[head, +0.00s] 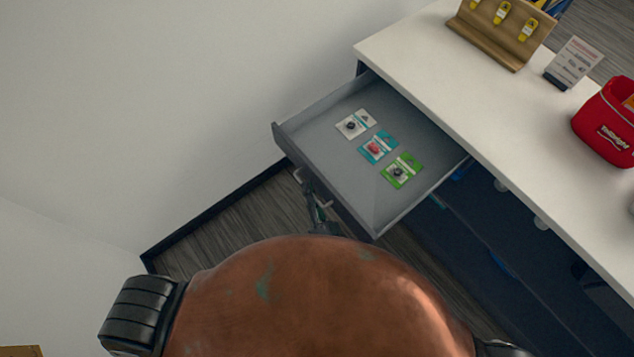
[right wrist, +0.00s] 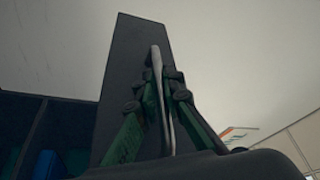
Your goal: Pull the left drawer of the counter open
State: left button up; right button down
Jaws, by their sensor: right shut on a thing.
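The left drawer (head: 355,208) of the white-topped counter (head: 430,75) stands pulled out in the head view, its grey inside showing. Three small cards lie in it: white (head: 355,124), teal (head: 378,147) and green (head: 401,170). My right gripper (head: 310,193) is at the outer face of the drawer front, partly hidden below it. In the right wrist view, the fingers (right wrist: 162,88) of this gripper are shut around the metal handle (right wrist: 156,66), with the dark drawer front (right wrist: 128,62) behind. My left gripper is not in view.
A wooden stand (head: 500,35) with yellow items, a small sign (head: 573,63) and a red pouch (head: 607,122) are on the counter top. A white wall (head: 150,90) runs close to the drawer's left. Wooden floor (head: 230,222) shows below the drawer.

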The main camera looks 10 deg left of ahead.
jog(key=shift+s+a, duration=0.2)
jog(key=c, duration=2.3)
grip_release()
jog(key=shift+s+d+f, duration=0.1)
jog(key=v, duration=1.1)
jog(key=shift+s+d, duration=0.15)
jog(key=shift+s, duration=0.2)
